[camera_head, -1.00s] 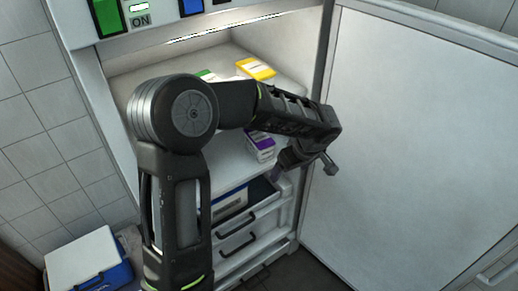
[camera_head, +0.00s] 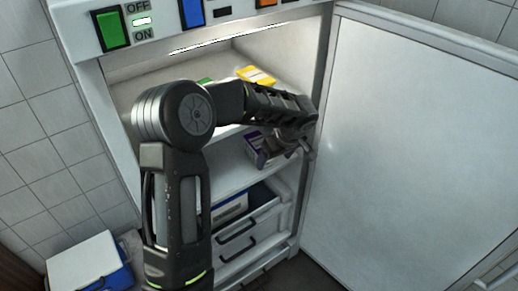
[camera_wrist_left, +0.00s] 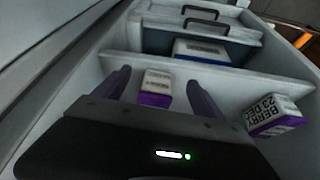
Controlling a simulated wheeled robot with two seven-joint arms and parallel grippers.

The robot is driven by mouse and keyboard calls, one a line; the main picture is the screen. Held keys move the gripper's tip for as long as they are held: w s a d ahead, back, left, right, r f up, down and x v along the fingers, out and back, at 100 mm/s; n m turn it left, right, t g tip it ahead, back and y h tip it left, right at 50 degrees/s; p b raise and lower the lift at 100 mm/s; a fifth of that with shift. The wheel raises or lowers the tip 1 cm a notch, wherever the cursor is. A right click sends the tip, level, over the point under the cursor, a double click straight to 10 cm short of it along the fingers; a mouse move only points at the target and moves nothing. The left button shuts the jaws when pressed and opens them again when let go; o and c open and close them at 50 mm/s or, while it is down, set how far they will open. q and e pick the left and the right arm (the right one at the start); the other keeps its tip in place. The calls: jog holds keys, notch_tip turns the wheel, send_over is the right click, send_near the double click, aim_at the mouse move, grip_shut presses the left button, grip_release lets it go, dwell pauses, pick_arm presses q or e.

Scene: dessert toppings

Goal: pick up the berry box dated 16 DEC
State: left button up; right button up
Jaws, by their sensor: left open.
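Two white-and-purple boxes show in the left wrist view. One box (camera_wrist_left: 156,87) stands ahead between my open fingers; its label is too small to read. The other box (camera_wrist_left: 273,117) is tilted in the picture at the right, outside the fingers, and reads BERRY 23 DEC. No 16 DEC date is legible. In the head view a purple box (camera_head: 254,151) shows on the middle shelf beside my left gripper (camera_head: 300,149); I cannot tell which of the two it is. My left gripper, also in the left wrist view (camera_wrist_left: 160,80), is open and empty.
The freezer door (camera_head: 415,150) stands open at the right. A yellow box (camera_head: 257,76) and a partly hidden green one (camera_head: 206,81) are on the upper shelf. Below are drawers, one open with a blue-and-white box (camera_head: 230,204). A blue cooler (camera_head: 85,262) stands on the floor at left.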

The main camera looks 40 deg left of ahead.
aim_at(259, 150)
pick_arm(q)
jog(key=a, duration=0.1)
jog(key=w+a, duration=0.1)
jog(key=a+p, duration=0.1)
jog(key=a, duration=0.1)
jog(key=shift+w, duration=0.25)
jog(key=shift+w+a+f, duration=0.2)
jog(key=shift+a+f, duration=0.1)
jog(key=shift+f, duration=0.3)
grip_shut()
dwell(0.9)
